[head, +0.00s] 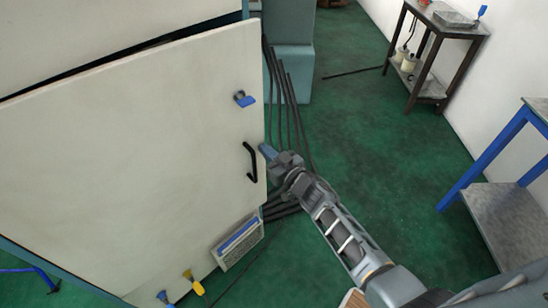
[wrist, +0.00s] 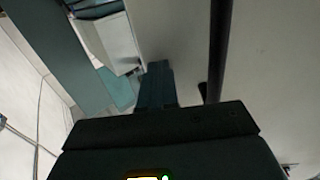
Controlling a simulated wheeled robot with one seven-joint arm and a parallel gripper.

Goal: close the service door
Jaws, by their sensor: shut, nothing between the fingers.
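The service door (head: 120,130) is a large cream panel filling the left of the head view. It stands ajar, with a dark gap along its top edge against the cabinet. A black bar handle (head: 251,162) and a blue latch (head: 244,99) sit near its right edge. My gripper (head: 267,151) is shut and empty at that edge, just right of the handle. Whether it touches the door I cannot tell. In the wrist view the closed fingers (wrist: 157,84) lie left of the dark handle bar (wrist: 219,45), with the pale door surface (wrist: 270,60) behind.
Black hoses (head: 288,105) run down to the floor behind the door edge. A grey vented box (head: 238,243) and a yellow brush (head: 193,280) show along the door's lower part. A dark table (head: 440,22) and a blue-legged bench (head: 505,215) stand right.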

